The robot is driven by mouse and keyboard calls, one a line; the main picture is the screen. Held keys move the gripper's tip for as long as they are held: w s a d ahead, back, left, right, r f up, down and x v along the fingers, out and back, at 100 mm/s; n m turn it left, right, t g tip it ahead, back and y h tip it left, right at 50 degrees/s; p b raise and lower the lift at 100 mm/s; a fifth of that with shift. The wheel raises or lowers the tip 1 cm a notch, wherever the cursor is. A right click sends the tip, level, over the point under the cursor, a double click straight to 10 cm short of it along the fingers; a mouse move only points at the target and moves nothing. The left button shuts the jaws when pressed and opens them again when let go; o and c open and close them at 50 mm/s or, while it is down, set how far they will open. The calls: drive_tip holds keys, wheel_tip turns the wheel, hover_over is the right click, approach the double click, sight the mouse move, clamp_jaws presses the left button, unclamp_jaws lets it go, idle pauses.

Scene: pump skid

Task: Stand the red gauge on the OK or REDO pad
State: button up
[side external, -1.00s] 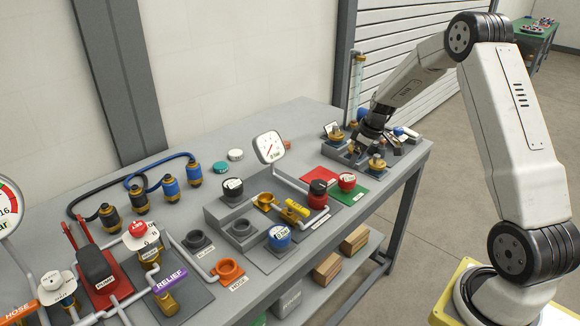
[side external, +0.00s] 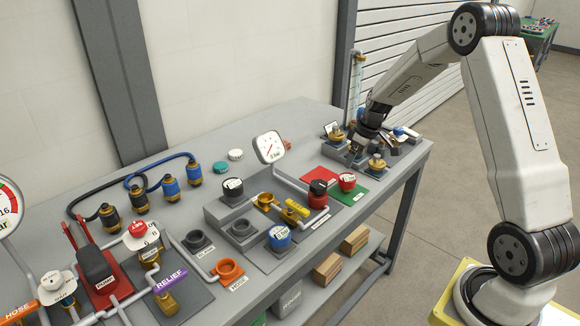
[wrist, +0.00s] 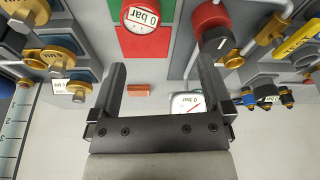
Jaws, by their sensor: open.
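The red gauge (side external: 347,181) has a white face reading 0 bar. It stands at the green pad (side external: 362,195), with the red pad (side external: 318,176) beside it. In the wrist view the gauge (wrist: 140,14) is at the top, overlapping both the green pad (wrist: 170,8) and the red pad (wrist: 146,43); its base is hidden there. My gripper (side external: 358,156) is over the right end of the bench, apart from the gauge. In the wrist view the gripper (wrist: 160,68) is open with nothing between its fingers.
A red fitting with a black top (side external: 317,192) stands close beside the gauge. A white dial gauge (side external: 269,147) rises behind. Brass fittings (side external: 377,164) on a grey block crowd my gripper. A small orange block (wrist: 138,89) lies on the bench.

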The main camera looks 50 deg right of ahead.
drive_tip(key=s+a+r+m, duration=0.1)
drive_tip(key=s+a, duration=0.7)
drive_tip(key=a, duration=0.4)
drive_tip(key=s+a+r+m, duration=0.1)
drive_tip(key=s+a, duration=0.7)
drive_tip(key=a, duration=0.4)
drive_tip(key=shift+a+h, duration=0.25)
drive_tip(key=shift+h, duration=0.05)
drive_tip(key=shift+r, duration=0.1)
